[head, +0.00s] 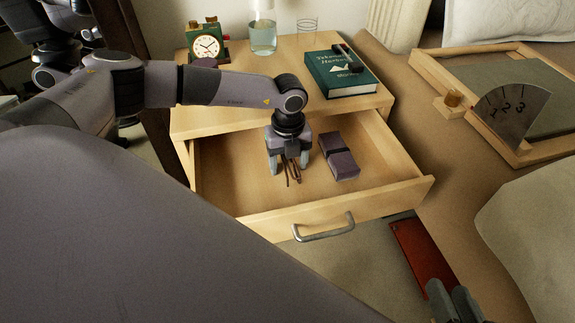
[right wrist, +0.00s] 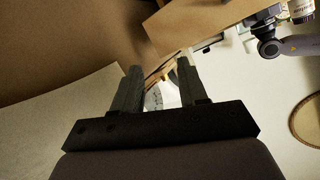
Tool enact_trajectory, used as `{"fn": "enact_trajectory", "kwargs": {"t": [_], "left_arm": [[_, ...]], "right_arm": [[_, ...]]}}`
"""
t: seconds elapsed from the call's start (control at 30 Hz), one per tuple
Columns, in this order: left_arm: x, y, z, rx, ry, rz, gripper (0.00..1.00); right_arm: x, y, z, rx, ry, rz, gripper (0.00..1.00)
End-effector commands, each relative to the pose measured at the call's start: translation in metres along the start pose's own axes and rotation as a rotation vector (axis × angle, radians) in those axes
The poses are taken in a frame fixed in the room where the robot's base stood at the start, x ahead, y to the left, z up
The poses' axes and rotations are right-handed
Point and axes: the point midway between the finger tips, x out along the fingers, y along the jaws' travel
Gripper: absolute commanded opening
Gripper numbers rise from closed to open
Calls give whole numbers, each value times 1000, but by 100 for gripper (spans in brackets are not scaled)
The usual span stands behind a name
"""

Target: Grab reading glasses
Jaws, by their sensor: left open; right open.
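The reading glasses (head: 293,174) show as thin brown frames inside the open drawer (head: 230,203), on its floor left of the middle. My left gripper (head: 288,168) points down into the drawer right over the glasses, its fingers open on either side of them. The fingers partly hide the glasses, and I cannot tell whether they touch them.
A dark purple case (head: 339,157) lies in the drawer just right of my left gripper. A red object (head: 424,254) lies below the drawer's right front.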

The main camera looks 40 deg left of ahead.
Motion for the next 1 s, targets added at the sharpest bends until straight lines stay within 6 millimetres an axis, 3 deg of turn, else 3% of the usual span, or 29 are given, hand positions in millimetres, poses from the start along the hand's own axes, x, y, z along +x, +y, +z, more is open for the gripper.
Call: {"fn": "enact_trajectory", "kwargs": {"t": [0.1,0.27,0.3,0.57,0.77,1.0], "left_arm": [[-1,0,0,0,0,0,66],[-1,0,0,0,0,0,14],[-1,0,0,0,1,0,11],[-2,0,0,0,1,0,11],[-18,0,0,1,1,0,11],[-17,0,-45,7,4,0,11]], "right_arm": [[0,0,-1,0,0,0,43],[0,0,-1,-1,0,0,43],[0,0,0,-1,0,0,43],[0,0,-1,-1,-1,0,43],[-4,-4,-8,6,-10,-2,43],[-11,8,-4,-39,-44,66,43]]}}
